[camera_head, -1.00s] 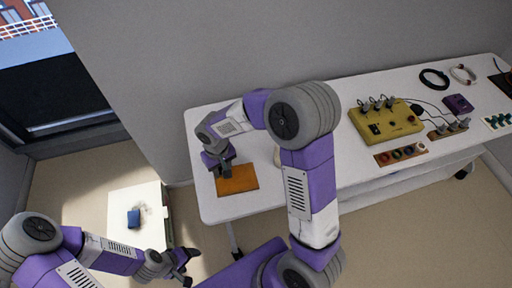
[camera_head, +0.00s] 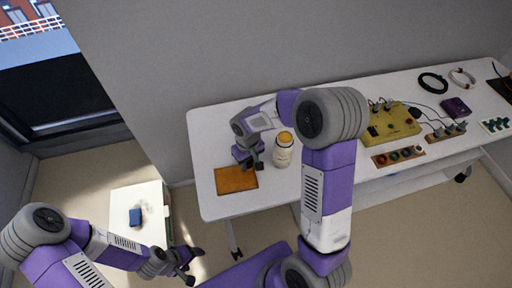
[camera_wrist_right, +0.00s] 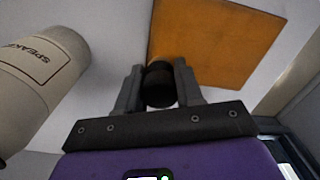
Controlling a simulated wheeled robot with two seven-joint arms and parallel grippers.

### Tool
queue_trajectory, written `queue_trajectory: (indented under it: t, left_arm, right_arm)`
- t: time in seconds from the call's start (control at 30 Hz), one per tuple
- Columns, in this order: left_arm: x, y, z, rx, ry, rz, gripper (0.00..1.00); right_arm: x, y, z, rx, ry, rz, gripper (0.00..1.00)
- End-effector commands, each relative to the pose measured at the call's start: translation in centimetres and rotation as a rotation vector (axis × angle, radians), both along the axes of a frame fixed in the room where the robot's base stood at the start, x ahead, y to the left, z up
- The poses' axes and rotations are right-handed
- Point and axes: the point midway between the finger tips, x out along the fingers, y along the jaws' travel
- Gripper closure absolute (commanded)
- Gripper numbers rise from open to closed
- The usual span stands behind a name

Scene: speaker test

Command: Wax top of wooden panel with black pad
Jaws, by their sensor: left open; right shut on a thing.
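The wooden panel (camera_head: 234,181) is a flat orange-brown square lying near the left end of the white table. It also shows at the top of the right wrist view (camera_wrist_right: 215,40). My right gripper (camera_head: 252,164) is just above the panel's upper right edge. In the right wrist view its fingers (camera_wrist_right: 159,85) are shut on a dark, round black pad (camera_wrist_right: 159,88). I cannot tell whether the pad touches the panel. My left gripper (camera_head: 192,265) is open and empty, low at the left, away from the table.
A cream bottle with an orange top (camera_head: 284,150) stands right of the panel; its label shows in the right wrist view (camera_wrist_right: 40,70). A yellow box (camera_head: 392,124) with knobs and small parts lie farther right. A white stand (camera_head: 125,205) holds a blue object (camera_head: 135,216).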

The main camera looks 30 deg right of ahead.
Motion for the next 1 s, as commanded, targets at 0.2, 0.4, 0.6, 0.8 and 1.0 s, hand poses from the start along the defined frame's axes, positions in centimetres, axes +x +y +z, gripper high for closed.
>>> queue_trajectory:
  t: [0.2, 0.4, 0.6, 0.8, 1.0]
  left_arm:
    - [0.0, 0.0, 0.6, 0.000, 0.000, 0.000, 0.30]
    - [0.0, 0.0, 2.3, 0.000, 0.000, 0.000, 0.30]
    - [0.0, 0.0, 3.8, 0.000, 0.000, 0.000, 0.30]
    - [0.0, 0.0, 5.2, 0.000, 0.000, 0.000, 0.30]
    - [0.0, 0.0, 6.3, 0.000, 0.000, 0.000, 0.30]
  right_arm:
    - [0.0, -1.5, 0.3, 0.000, 0.001, 0.007, 1.00]
    - [0.0, -1.3, 3.2, 0.001, 0.000, 0.009, 1.00]
    - [0.1, -1.2, 5.0, 0.000, -0.001, 0.011, 1.00]
    - [0.2, -1.1, 6.8, 0.000, -0.002, 0.013, 1.00]
    - [0.2, -1.1, 8.2, 0.000, -0.002, 0.015, 1.00]
